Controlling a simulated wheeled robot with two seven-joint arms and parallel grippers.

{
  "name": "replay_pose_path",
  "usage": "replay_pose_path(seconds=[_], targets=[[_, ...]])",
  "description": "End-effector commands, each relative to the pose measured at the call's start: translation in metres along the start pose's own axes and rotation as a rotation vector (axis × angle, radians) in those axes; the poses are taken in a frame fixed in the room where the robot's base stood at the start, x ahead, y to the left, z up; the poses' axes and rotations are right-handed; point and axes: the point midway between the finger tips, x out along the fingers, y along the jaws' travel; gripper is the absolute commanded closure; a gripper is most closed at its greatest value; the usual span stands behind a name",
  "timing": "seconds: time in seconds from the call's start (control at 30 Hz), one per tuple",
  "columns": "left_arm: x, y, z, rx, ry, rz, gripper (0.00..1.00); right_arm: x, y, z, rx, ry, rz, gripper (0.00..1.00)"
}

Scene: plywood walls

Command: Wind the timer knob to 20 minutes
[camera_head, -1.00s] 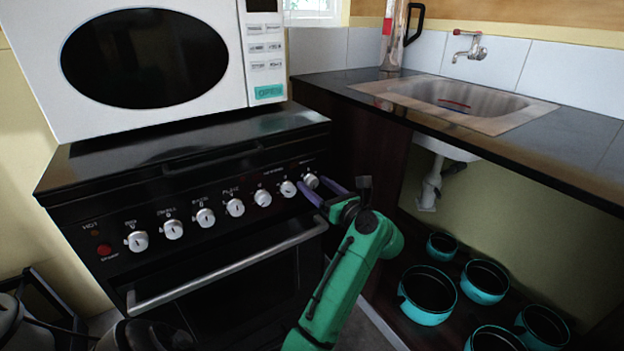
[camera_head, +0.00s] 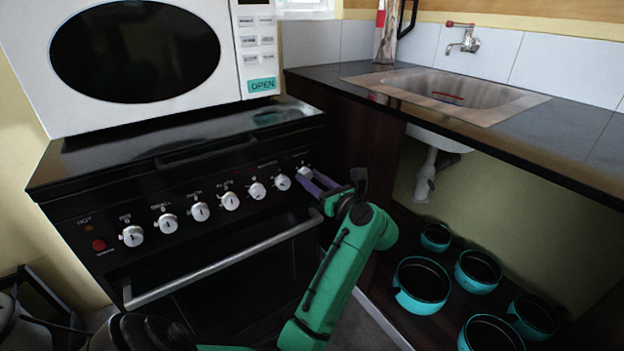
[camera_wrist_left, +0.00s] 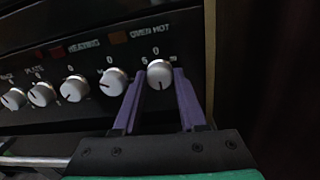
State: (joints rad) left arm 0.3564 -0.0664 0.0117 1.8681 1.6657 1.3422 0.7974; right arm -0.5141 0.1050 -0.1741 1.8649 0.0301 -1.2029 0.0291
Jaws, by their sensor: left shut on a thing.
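The timer knob (camera_head: 304,173), a silver-white dial, is the rightmost in the row on the black stove's front panel (camera_head: 75,212). My left gripper (camera_head: 311,182), with purple fingers on a green arm, is shut on it. In the left wrist view the knob (camera_wrist_left: 160,74) sits between the two fingertips (camera_wrist_left: 163,80), one on each side. Its dark pointer mark points roughly downward, with a 0 printed above it. The finger tips hide parts of its sides. My right gripper is not in view.
Several similar knobs (camera_head: 229,201) line the panel to the left. The oven handle (camera_head: 220,265) runs below them. A white microwave (camera_head: 232,60) stands on the stove. A counter with a sink (camera_head: 450,97) is to the right, with teal pots (camera_head: 423,284) beneath it.

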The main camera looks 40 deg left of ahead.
Motion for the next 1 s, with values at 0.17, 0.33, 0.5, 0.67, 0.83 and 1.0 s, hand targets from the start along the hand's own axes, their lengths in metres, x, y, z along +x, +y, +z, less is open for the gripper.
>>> replay_pose_path(seconds=[0.17, 0.33, 0.5, 0.67, 0.83, 1.0], targets=[[0.0002, 0.0002, -0.0005, 0.001, 0.001, 0.001, 1.0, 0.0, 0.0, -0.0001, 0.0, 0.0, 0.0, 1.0], [0.0002, 0.0002, -0.0006, 0.001, 0.001, 0.001, 1.0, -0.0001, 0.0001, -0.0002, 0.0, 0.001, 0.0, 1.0], [0.0002, 0.0003, -0.0006, 0.001, 0.001, 0.001, 1.0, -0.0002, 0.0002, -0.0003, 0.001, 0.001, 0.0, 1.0], [0.0002, 0.0002, -0.0006, 0.001, 0.001, 0.001, 0.36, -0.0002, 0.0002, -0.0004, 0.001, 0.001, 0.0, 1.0], [0.0001, 0.0002, -0.0004, 0.001, 0.001, 0.001, 0.29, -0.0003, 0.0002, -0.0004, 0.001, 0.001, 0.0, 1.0], [-0.0002, -0.0001, -0.0005, 0.0, 0.001, 0.0, 0.29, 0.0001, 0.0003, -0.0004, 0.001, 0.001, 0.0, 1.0]])
